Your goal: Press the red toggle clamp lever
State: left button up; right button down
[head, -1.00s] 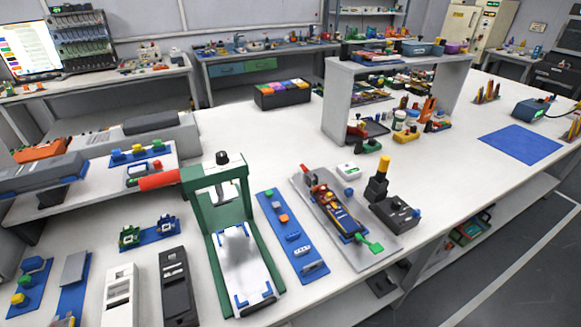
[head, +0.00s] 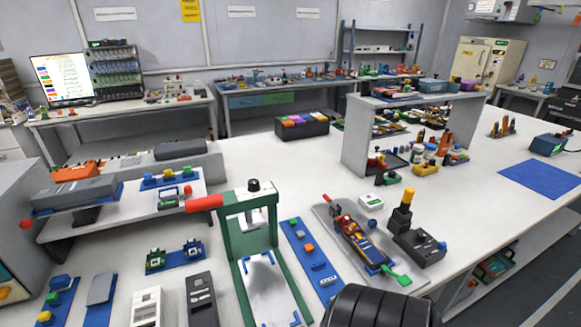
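A small red lever (head: 327,199) stands up at the far end of a grey plate (head: 408,266). A long dark, yellow and red device (head: 360,236) lies on that plate, with a green tab (head: 397,279) at its near end. The lever looks raised; its clamp details are too small to tell. A green press frame (head: 233,240) stands to the left, with a thick red handle (head: 204,203) pointing left. Neither of my grippers shows. A black ribbed part, probably of my arm, covers the bottom edge just below the grey plate.
A black box with a yellow-topped post (head: 404,215) stands right of the plate. A blue strip with small parts (head: 298,247) lies between press and plate. A grey shelf (head: 352,150) stands behind. The white table is clear around the middle back.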

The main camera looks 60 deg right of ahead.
aim_at(325, 196)
jog(key=k+l, duration=1.2)
